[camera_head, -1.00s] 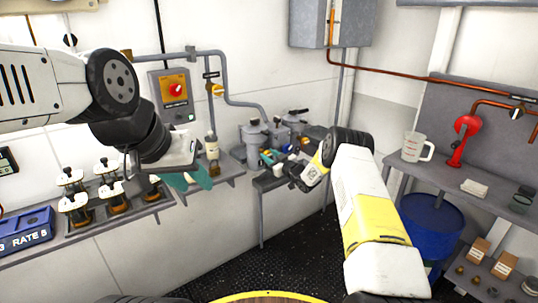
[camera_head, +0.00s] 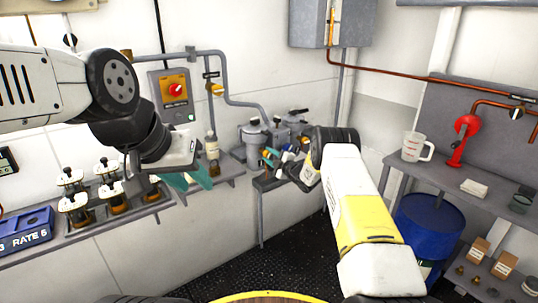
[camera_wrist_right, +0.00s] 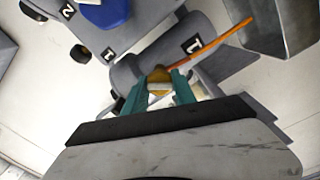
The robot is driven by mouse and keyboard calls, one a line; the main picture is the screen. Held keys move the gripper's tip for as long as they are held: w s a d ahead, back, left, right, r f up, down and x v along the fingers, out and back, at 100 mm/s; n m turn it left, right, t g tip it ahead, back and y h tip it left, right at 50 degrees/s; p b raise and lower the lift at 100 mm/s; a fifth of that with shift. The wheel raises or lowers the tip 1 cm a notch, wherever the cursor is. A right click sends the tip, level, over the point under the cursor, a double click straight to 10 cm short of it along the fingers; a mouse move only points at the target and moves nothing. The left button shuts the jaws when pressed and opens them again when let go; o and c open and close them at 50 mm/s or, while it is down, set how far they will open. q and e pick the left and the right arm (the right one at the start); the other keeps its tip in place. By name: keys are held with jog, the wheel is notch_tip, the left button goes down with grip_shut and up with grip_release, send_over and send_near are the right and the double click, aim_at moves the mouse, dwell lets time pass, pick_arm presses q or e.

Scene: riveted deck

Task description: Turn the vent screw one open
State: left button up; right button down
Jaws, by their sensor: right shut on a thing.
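Vent screw one (camera_wrist_right: 158,82), a small brass-coloured knob, sits on the grey filter housing marked 1 (camera_wrist_right: 205,32) in the right wrist view. My right gripper (camera_wrist_right: 158,88) has its teal fingers on both sides of the screw and is shut on it. In the head view my right gripper (camera_head: 271,157) is at the grey filter housings (camera_head: 256,137), and the screw is too small to make out there. My left gripper (camera_head: 192,180) hangs over the wall shelf at the left, with its teal fingers apart and nothing seen between them.
A blue part (camera_wrist_right: 108,12) and an orange strip (camera_wrist_right: 225,42) lie near the screw in the wrist view. Several plunger-topped jars (camera_head: 75,205) stand on the left shelf. A blue drum (camera_head: 430,228) and a jug (camera_head: 413,148) are at the right. The deck between is clear.

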jog(key=n, duration=0.7)
jog(key=shift+f, duration=0.1)
dwell(0.5)
jog(key=c, duration=1)
grip_release()
jog(key=shift+s, duration=0.15)
jog(key=v, duration=0.7)
jog(key=shift+s+d, duration=0.2)
jog(key=shift+s, duration=0.05)
